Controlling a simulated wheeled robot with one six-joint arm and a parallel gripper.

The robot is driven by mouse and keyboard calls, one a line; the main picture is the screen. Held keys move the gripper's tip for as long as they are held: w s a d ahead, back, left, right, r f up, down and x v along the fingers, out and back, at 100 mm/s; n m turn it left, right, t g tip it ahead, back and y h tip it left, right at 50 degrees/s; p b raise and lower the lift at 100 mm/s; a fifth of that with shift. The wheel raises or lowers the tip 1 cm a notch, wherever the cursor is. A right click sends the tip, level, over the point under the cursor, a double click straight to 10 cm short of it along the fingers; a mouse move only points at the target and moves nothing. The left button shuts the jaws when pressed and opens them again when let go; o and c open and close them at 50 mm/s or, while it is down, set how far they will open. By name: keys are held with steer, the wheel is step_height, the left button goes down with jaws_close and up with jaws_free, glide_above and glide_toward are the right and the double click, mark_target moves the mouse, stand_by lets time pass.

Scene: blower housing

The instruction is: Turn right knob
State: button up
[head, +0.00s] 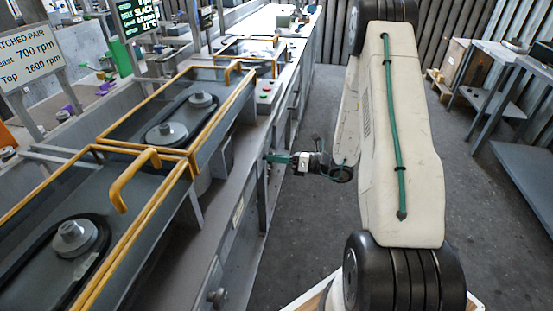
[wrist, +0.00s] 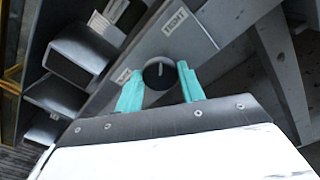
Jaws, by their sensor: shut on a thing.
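A dark round knob (wrist: 158,74) with a pale pointer mark sits on a grey panel between my two teal fingertips in the wrist view. My gripper (wrist: 160,88) is shut on it. In the head view my gripper (head: 278,158) reaches left to the front side of the machine bench, and the knob it holds is hidden there. A white label (wrist: 189,32) is on the panel above the knob; its lettering is too small to read surely. Another round knob (head: 217,296) shows nearer on the bench front, apart from my gripper.
Yellow-framed guards (head: 150,170) cover belts and pulleys along the bench. A sign (head: 40,60) gives rpm values at the left. Grey box-shaped parts (wrist: 80,50) stand left of the knob in the wrist view. The floor (head: 490,250) on the right is clear before a workbench.

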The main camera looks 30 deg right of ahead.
steer(key=m, duration=0.6)
steer(key=shift+d, duration=0.1)
stand_by(0.5)
steer(key=o, duration=1)
steer(key=shift+c, duration=0.2)
steer(key=v, duration=0.7)
steer(key=shift+s+d, duration=0.3)
steer(key=shift+s, duration=0.05)
